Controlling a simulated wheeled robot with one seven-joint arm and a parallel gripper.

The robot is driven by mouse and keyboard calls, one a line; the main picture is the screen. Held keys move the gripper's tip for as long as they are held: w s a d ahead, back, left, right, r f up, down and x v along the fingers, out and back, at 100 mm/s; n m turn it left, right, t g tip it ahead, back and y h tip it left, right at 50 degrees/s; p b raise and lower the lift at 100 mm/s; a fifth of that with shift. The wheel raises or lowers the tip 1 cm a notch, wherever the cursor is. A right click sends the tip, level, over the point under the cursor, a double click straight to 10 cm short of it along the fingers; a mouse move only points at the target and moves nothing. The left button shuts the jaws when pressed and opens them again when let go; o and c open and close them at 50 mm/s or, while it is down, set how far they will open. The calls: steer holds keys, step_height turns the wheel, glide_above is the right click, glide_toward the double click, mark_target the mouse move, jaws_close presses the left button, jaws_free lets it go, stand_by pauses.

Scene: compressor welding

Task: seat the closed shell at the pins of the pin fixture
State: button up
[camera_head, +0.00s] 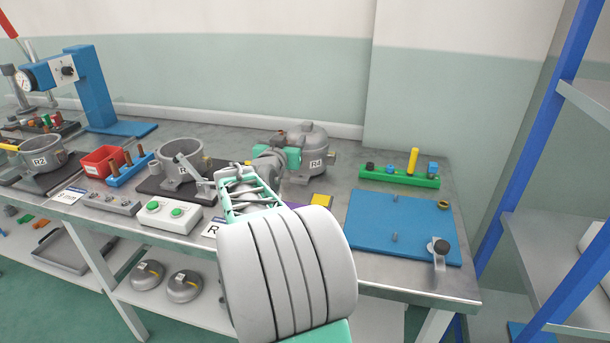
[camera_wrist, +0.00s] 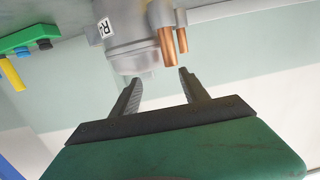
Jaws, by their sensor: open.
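The closed shell (camera_head: 314,146), a grey compressor body labelled R4, stands upright towards the back of the bench in the head view. In the wrist view the shell (camera_wrist: 128,42) appears upside down, just beyond my fingertips, with two copper tubes on its side. My gripper (camera_wrist: 158,78) is open and empty, its two dark fingers spread towards the shell. In the head view my gripper (camera_head: 294,157) is at the shell's left side, and its fingertips are hard to make out. The pin fixture (camera_head: 385,218) is a blue plate with small upright pins and a black-knobbed clamp at its front right.
A green rack (camera_head: 400,178) with a tall yellow peg stands behind the blue plate. Left of my arm are an open shell R4 (camera_head: 181,160) on a dark base, a white two-button box (camera_head: 168,215) and a red bin (camera_head: 102,161). Blue shelf posts (camera_head: 535,140) stand at the right.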

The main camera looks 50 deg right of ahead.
mark_target(306, 125)
steer(key=shift+m+h, duration=0.3)
steer(key=shift+h, duration=0.5)
steer(key=d, duration=0.1)
steer(key=s+d, duration=0.1)
steer(key=d+r, duration=0.1)
steer(key=shift+s+d, duration=0.25)
steer(key=shift+d, duration=0.1)
steer(key=p+x, duration=0.1)
steer(key=x, duration=0.6)
steer(key=shift+w+f, duration=0.1)
steer(key=shift+a, duration=0.1)
jaws_close()
steer(key=shift+r, duration=0.2)
